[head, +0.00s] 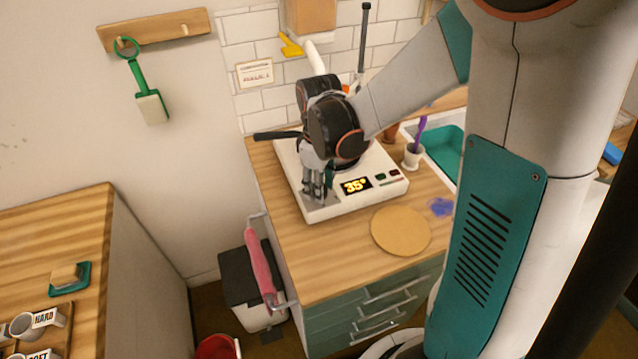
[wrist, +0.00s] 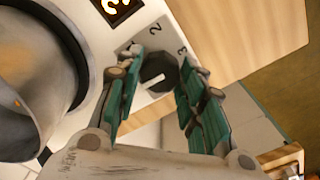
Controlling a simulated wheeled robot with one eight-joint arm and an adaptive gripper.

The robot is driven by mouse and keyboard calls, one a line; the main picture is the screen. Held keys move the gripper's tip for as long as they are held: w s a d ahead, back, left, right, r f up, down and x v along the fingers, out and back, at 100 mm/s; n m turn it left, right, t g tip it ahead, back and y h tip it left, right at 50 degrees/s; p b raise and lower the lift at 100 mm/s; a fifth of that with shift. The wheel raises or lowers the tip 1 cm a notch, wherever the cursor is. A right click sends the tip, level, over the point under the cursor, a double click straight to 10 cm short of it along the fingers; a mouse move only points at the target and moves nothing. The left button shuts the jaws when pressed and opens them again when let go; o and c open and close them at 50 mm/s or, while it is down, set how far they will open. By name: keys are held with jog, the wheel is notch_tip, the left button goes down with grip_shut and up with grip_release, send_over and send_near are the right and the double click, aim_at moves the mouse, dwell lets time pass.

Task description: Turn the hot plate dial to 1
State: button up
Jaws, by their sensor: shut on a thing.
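The white hot plate (head: 325,211) sits on the wooden counter, and its lit display (head: 355,185) reads about 35°. My gripper (head: 314,195) points down at the hot plate's front left corner. In the wrist view the dark dial (wrist: 158,71) lies between the two fingers of my gripper (wrist: 158,75), which is shut on it. A pale mark shows on the dial. The numerals 2 and 3 show beside it on the panel (wrist: 155,28); the area by the left finger is partly hidden, and I cannot see a 1. In the head view the gripper hides the dial.
A grey pan (wrist: 35,75) stands close beside the gripper in the wrist view; its dark handle (head: 275,135) sticks out left in the head view. A round wooden board (head: 400,231) lies in front of the hot plate. A small white pot (head: 412,157) stands right of it.

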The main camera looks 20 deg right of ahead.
jog(key=m, duration=0.6)
jog(key=shift+b, duration=0.3)
jog(key=m, duration=0.5)
jog(key=shift+m, duration=0.3)
jog(key=o, duration=1.1)
